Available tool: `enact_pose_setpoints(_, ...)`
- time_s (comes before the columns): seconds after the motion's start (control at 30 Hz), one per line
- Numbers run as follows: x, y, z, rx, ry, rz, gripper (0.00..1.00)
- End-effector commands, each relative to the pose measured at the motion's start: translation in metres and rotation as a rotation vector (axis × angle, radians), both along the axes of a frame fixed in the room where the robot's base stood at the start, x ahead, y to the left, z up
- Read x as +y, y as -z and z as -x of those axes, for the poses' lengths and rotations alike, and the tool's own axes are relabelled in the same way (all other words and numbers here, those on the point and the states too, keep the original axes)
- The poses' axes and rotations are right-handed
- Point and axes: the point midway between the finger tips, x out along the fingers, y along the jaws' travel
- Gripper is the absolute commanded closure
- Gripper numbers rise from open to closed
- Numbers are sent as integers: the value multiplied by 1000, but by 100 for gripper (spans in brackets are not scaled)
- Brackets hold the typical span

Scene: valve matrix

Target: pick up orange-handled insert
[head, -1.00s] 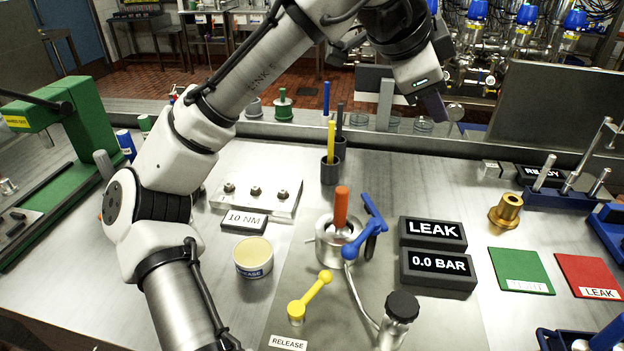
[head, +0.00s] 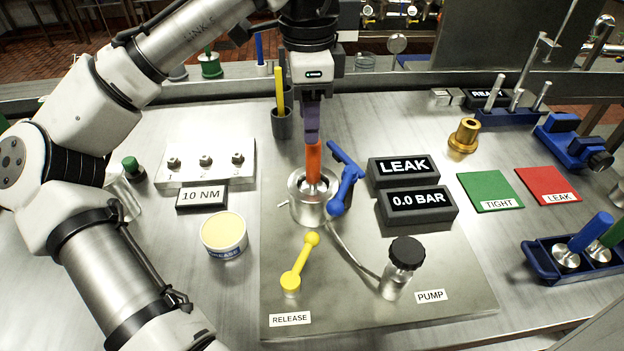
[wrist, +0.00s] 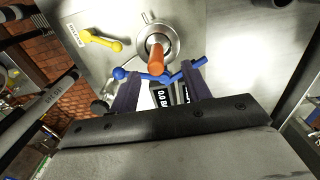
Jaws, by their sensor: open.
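The orange-handled insert (head: 314,163) stands upright in the round metal holder (head: 311,207) on the grey plate. Its orange handle also shows in the wrist view (wrist: 156,60), just beyond my fingers. My gripper (head: 312,128) points down directly over the handle, its fingertips at or just above the handle's top. In the wrist view my two fingers (wrist: 158,92) are spread apart with nothing between their tips. Whether the fingers touch the handle cannot be told. The insert's lower part is hidden inside the holder.
A blue lever (head: 345,180) stands close on the holder's right. A yellow lever (head: 299,264) and a black-capped pump (head: 402,267) are in front. Dark LEAK and 0.0 BAR displays (head: 417,205) are at right. A cup with a yellow rod (head: 281,122) stands just behind.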

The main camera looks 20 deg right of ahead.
Motion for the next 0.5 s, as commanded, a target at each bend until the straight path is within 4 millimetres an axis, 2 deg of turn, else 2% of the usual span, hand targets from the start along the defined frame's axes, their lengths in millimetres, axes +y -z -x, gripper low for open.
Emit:
enact_pose_setpoints(0.1, 0, 15, 0, 1, 2, 2, 52)
enact_pose_setpoints(0.33, -2, 28, 3, 1, 2, 2, 52)
enact_pose_setpoints(0.5, -4, 51, 10, -1, 1, 0, 52)
